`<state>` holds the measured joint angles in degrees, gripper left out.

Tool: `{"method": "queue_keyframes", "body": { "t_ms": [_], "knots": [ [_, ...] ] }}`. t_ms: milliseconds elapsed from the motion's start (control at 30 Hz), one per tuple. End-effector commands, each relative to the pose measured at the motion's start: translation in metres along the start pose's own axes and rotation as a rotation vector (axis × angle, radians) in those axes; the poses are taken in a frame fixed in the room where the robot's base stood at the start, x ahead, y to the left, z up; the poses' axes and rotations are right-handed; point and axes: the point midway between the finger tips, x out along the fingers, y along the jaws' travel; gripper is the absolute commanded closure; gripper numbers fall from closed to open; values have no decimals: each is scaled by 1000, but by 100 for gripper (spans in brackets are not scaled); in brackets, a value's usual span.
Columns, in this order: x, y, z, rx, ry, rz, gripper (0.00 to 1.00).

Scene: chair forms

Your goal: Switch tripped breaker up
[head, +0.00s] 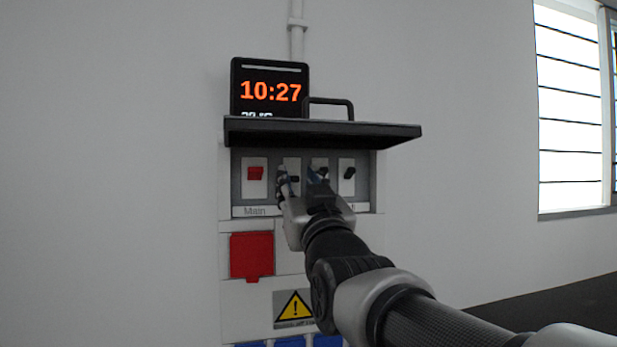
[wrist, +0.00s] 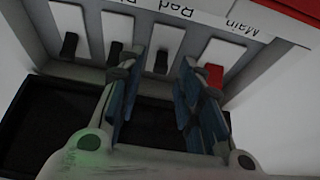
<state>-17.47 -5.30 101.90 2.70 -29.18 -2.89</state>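The breaker row sits in a grey panel (head: 268,201) under a raised black cover (head: 330,132). The red main switch (head: 255,173) is at the left, with three black-levered breakers to its right. The lever beside the main switch (head: 294,179) looks a little lower than the far right lever (head: 349,173). My gripper (head: 299,177) is open in front of the panel. In the inverted wrist view, my gripper's blue-padded fingers (wrist: 162,75) stand either side of the black lever (wrist: 162,61) beside the red switch (wrist: 213,75). Contact cannot be told.
A clock (head: 270,90) stands on top of the box. Below the breakers are a red socket cover (head: 251,255), a yellow warning sign (head: 295,306) and blue sockets (head: 290,342). The wall to the left is bare; a window (head: 572,110) is at the right.

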Motion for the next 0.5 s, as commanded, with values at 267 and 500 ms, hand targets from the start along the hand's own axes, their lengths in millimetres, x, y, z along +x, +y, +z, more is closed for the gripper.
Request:
{"method": "queue_keyframes", "body": {
  "t_ms": [267,500],
  "knots": [
    [8,0,1,0,-1,0,67],
    [7,0,0,0,-1,0,75]
  ]
}}
